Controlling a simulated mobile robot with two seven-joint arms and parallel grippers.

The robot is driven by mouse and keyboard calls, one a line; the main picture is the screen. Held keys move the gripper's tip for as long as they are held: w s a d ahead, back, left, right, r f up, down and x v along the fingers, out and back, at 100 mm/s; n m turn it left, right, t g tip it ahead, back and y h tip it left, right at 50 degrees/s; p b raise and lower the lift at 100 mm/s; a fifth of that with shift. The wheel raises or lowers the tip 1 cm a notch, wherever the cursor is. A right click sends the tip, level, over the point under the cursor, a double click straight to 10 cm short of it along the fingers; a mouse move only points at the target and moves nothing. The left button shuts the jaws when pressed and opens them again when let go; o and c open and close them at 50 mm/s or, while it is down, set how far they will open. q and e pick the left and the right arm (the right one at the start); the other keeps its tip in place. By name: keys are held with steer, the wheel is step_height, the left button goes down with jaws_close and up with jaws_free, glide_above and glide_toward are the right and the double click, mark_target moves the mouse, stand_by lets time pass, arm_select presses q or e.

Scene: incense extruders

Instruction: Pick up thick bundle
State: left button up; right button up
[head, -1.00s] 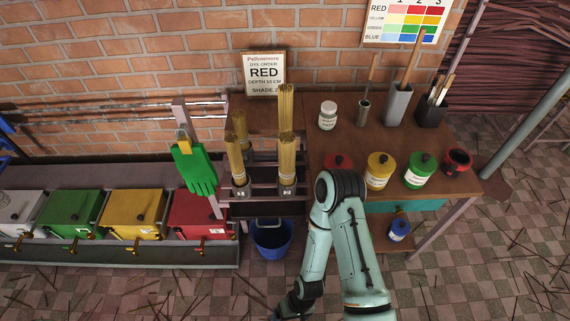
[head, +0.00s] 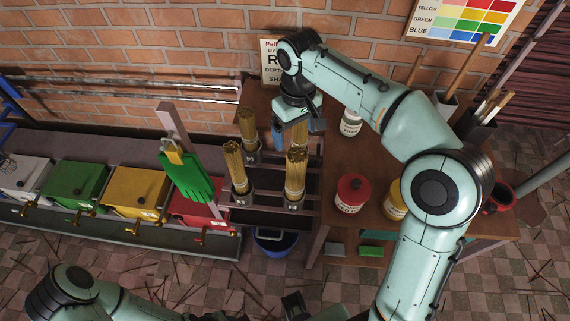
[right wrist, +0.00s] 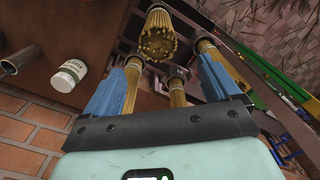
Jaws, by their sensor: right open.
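Several upright tan stick bundles stand in cups on a dark rack, with a front-left bundle (head: 236,165) and a front-right bundle (head: 295,175) clearest in the head view. In the right wrist view the widest-looking bundle (right wrist: 160,40) shows its round end beyond the fingers; I cannot tell for sure which one it is in the head view. My right gripper (head: 290,135) is open above the rear of the rack. Its blue fingers (right wrist: 165,68) are apart, with thinner-looking sticks around and between them. A dark part at the bottom may be my left gripper (head: 295,306); its jaws are unclear.
A white jar (head: 350,123), a red pot (head: 352,192) and a partly hidden yellow pot (head: 394,206) stand on the table right of the rack. A green glove (head: 188,180) hangs at its left. A dye sign (head: 268,62) stands behind my right wrist.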

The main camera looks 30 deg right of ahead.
mark_target(297, 154)
steer(key=shift+w+r, duration=0.1)
steer(key=f, duration=0.1)
steer(key=s+f+b, duration=0.1)
steer(key=shift+s+f, duration=0.25)
steer(key=shift+f, duration=0.05)
step_height(297, 154, down, 4)
steer(key=shift+w+d+f+b, duration=0.1)
steer(key=shift+b, duration=0.2)
steer(key=shift+f+b, duration=0.35)
steer(key=shift+f, duration=2.6)
arm_select(q)
steer(key=shift+s+f, duration=0.35)
steer(key=shift+f, duration=0.25)
steer(key=shift+s+f, duration=0.3)
steer(key=shift+f, duration=0.25)
arm_select(e)
steer(key=shift+w, duration=0.1)
jaws_close()
